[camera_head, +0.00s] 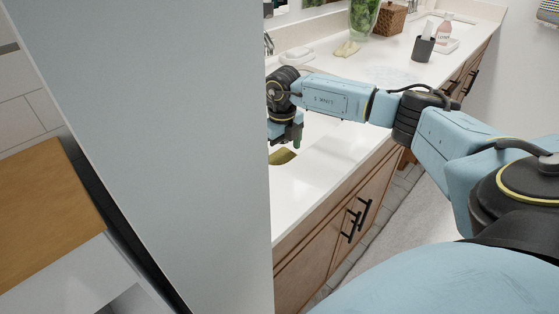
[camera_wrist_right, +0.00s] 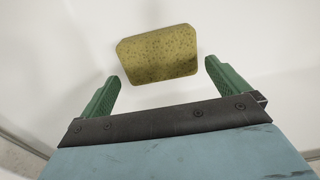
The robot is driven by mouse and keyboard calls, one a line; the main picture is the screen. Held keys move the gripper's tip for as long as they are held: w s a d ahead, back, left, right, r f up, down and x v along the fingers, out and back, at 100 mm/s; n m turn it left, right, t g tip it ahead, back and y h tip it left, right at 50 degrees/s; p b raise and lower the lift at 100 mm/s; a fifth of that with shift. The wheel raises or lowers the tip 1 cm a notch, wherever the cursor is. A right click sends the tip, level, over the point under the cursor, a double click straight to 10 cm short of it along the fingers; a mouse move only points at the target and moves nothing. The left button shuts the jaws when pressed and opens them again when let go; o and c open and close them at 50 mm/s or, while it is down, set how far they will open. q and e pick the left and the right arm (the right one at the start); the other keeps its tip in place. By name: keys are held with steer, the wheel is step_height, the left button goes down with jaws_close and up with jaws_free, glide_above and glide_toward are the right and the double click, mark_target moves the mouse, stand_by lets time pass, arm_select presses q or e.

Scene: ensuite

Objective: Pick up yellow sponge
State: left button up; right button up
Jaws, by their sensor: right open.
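The yellow sponge (camera_head: 283,156) lies on the white counter surface in the head view, partly cut off on its left by a grey wall edge. In the right wrist view the sponge (camera_wrist_right: 158,54) is a yellow rounded block with dark speckles, on a white surface. My right gripper (camera_head: 290,142) is just above and beside the sponge in the head view. In the right wrist view its two green fingers (camera_wrist_right: 162,78) are apart, with the sponge beyond and between the tips; nothing is held. My left gripper is not in view.
A grey wall edge (camera_head: 160,140) blocks much of the left. On the white counter (camera_head: 330,180) stand a soap dish (camera_head: 297,54), a plant vase (camera_head: 363,16), a wicker box (camera_head: 390,19), a dark cup (camera_head: 423,47) and a pink bottle (camera_head: 444,32). Wooden cabinets (camera_head: 325,235) are below.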

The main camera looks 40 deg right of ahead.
mark_target(282, 159)
steer(key=shift+f+b, duration=0.35)
steer(key=shift+f, duration=1.6)
steer(key=c, duration=0.7)
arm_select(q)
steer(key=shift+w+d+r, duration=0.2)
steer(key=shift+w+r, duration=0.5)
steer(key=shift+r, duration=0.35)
arm_select(e)
steer(key=shift+r, duration=0.2)
steer(key=shift+r, duration=0.25)
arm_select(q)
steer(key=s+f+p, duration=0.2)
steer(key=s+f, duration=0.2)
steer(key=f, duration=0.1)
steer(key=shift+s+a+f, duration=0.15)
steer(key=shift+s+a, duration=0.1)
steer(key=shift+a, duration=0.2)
arm_select(e)
step_height(282, 159, up, 9)
steer(key=shift+r, duration=0.1)
